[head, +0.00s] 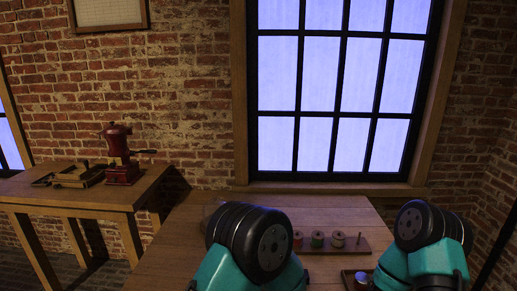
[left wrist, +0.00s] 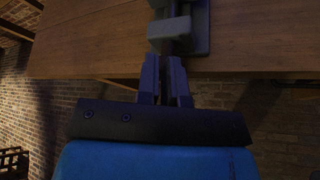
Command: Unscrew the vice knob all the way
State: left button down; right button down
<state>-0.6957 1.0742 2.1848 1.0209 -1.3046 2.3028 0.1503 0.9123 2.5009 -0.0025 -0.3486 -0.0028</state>
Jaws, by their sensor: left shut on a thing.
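In the left wrist view, a dark grey vice (left wrist: 200,28) sits at the near edge of the wooden workbench (left wrist: 100,40). My left gripper (left wrist: 166,62) reaches in from below the edge, its two fingertips close together right under the front block of the vice. It is shut on the vice knob, which is mostly hidden between the fingers. In the head view, my own arms cover the near part of the bench, so the vice and both grippers are hidden there. My right gripper is in neither view.
In the head view, a rack with several spools (head: 337,242) stands mid-bench. A dark tray (head: 347,280) with a small blue-topped item lies near my right arm. A side table (head: 140,185) at the left holds a red grinder (head: 121,160).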

pick_arm(q)
jog(key=shift+w+a+r, duration=0.1)
jog(key=shift+w+r, duration=0.2)
jog(key=shift+r, duration=0.05)
jog(key=shift+s, duration=0.1)
jog(key=s, duration=0.6)
dwell(0.4)
jog(key=shift+f, duration=0.1)
